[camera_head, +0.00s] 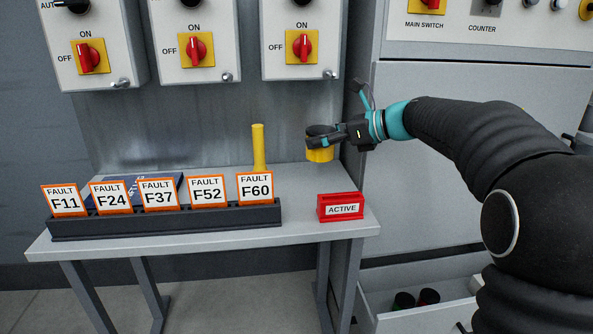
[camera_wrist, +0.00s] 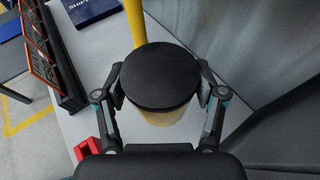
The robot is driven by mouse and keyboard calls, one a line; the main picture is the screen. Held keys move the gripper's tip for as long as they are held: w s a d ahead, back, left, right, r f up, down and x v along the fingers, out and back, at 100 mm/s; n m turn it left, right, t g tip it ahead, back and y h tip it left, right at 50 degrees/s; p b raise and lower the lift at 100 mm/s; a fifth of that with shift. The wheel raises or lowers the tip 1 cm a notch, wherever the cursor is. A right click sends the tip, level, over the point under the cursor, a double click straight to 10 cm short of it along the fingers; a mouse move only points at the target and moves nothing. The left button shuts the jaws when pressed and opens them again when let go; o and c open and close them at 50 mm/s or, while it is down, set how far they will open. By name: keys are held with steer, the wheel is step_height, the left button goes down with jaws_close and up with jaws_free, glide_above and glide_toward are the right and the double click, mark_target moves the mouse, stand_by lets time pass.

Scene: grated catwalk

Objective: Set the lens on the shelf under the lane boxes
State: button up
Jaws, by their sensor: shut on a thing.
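My gripper (camera_head: 328,137) is shut on the lens (camera_head: 320,155), a short round piece with a black top and a yellow-amber lower part. In the wrist view the lens (camera_wrist: 160,77) sits between the two fingers, black disc towards the camera. It is held above the right part of the grey shelf (camera_head: 300,178), apart from the surface as far as I can see. The lane boxes (camera_head: 197,75) hang on the wall above the shelf, each with a red switch on a yellow plate.
A black rack (camera_head: 165,222) with several orange-edged fault cards stands along the shelf's front left. A red ACTIVE holder (camera_head: 341,206) is at the front right. An open drawer (camera_head: 425,318) is below right.

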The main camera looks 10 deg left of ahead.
step_height(320, 180, down, 8)
steer(key=shift+f+b, duration=0.1)
steer(key=shift+b, duration=0.55)
steer(key=shift+f, duration=0.1)
steer(key=o, duration=1.2)
steer(key=shift+o, duration=0.2)
